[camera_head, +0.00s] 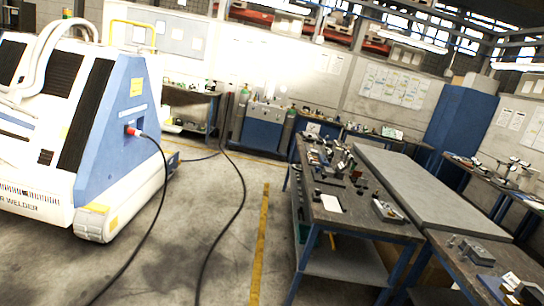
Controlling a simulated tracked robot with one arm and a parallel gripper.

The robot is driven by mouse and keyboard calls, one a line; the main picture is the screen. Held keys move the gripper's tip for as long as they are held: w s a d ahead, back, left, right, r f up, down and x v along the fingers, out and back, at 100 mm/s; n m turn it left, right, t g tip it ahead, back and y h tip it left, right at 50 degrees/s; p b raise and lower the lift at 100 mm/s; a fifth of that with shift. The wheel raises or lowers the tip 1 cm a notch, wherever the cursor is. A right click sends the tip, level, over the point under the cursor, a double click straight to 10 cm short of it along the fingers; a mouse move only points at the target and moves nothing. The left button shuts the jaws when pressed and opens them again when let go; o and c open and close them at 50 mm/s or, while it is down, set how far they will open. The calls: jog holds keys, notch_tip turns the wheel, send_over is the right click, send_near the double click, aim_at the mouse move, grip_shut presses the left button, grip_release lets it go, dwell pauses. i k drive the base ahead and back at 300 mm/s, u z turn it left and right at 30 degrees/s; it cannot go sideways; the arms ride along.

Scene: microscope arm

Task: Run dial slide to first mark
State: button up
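I cannot make out a dial slide or its marks in this view. A workbench (345,228) with a dark top stands right of centre and carries several small tools and devices, too small to tell apart. A small grey device (388,211) sits near its right front edge. Another grey device (477,252) sits on a nearer bench at the lower right. Small upright instruments (513,170) stand on a bench at the far right; their kind is unclear. My gripper is not in view.
A large white and blue welder (105,130) fills the left, with a black cable running across the floor. A grey slab-topped table (420,190) adjoins the workbench. A blue cabinet (460,120) stands behind. Floor around the yellow line (262,235) is open.

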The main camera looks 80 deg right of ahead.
aim_at(477, 169)
jog(key=z, duration=0.9)
jog(key=i, duration=0.1)
jog(key=z, duration=3)
jog(key=k, duration=0.85)
jog(key=z, duration=0.2)
jog(key=i, duration=0.85)
jog(key=u, duration=0.1)
